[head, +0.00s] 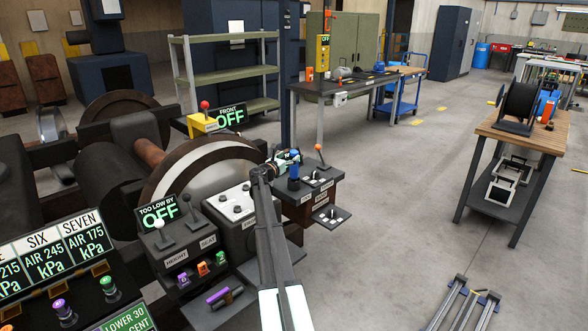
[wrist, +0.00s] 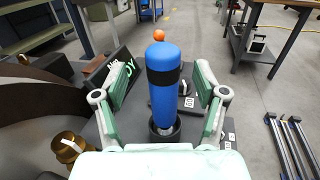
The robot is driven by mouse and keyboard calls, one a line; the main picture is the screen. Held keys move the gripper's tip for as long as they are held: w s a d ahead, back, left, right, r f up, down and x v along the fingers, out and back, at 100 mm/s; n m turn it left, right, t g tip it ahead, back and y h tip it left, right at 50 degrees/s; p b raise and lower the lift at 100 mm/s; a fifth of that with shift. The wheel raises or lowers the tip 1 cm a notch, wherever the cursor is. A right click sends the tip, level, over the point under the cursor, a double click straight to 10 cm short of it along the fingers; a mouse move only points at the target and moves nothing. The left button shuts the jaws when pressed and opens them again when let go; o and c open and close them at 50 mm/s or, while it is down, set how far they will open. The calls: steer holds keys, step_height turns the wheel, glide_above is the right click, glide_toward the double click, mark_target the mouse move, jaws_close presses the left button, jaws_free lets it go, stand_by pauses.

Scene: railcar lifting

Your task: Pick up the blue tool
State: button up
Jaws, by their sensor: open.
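The blue tool (wrist: 163,95) stands upright in a dark round holder (wrist: 164,131) in the wrist view. It is a blue handle with a black band near its top. In the head view the blue tool (head: 294,171) is small and partly covered by my gripper (head: 285,158). In the wrist view my gripper (wrist: 162,98) is open, with one green-padded finger on each side of the tool. A gap shows between each finger and the handle. The tool's lower end is hidden in the holder.
An orange-knobbed lever (head: 319,152) stands close beyond the tool. A control box with HEIGHT and SEAT labels (head: 190,250) and a lit OFF sign (head: 160,212) are to the left. A wooden-topped table (head: 530,134) stands at right. The floor between is clear.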

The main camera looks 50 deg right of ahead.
mark_target(292, 155)
steer(key=d, duration=0.4)
steer(key=shift+w+d, duration=0.15)
steer(key=shift+d, duration=0.2)
jaws_close()
steer(key=shift+r, duration=0.15)
step_height(292, 155, up, 28)
steer(key=shift+p, duration=0.4)
